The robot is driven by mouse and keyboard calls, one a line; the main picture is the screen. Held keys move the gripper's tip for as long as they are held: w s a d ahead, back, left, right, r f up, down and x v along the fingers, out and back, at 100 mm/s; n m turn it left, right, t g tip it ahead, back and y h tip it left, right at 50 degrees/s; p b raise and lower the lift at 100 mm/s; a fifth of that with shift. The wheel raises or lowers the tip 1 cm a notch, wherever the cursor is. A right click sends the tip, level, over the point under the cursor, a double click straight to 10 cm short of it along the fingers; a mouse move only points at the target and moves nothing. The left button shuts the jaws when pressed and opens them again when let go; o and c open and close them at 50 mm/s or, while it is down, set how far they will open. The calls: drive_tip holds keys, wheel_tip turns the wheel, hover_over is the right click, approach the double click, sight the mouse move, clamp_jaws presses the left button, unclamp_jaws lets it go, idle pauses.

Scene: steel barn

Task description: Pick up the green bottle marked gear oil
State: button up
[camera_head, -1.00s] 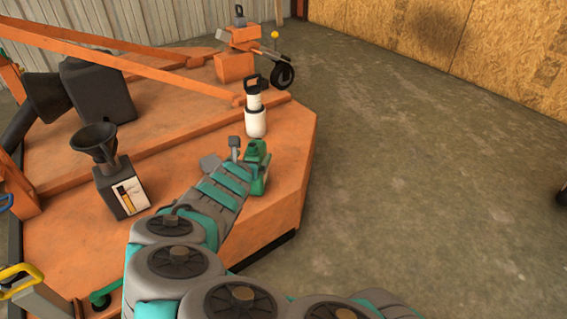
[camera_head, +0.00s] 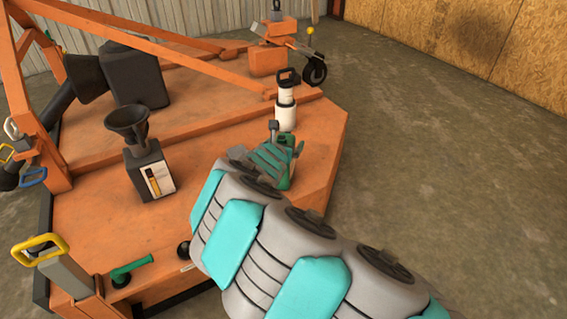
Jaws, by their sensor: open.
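The green bottle (camera_head: 288,178) stands near the right edge of the orange deck, mostly hidden behind my arm's end. Only slivers of its green body and top show, and its label cannot be read. My gripper (camera_head: 257,143) is open, with its grey fingers at the bottle's left and far side in this view. I cannot tell whether the fingers touch the bottle or whether it stands between them.
A white bottle with a black handle (camera_head: 287,108) stands just behind the green bottle. A black-and-white container with a funnel (camera_head: 150,170) stands to the left. A large black can (camera_head: 133,76) is farther back. The orange deck (camera_head: 215,140) is bare between them.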

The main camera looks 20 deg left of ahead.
drive_tip(key=shift+c, duration=0.4)
clamp_jaws()
idle(0.4)
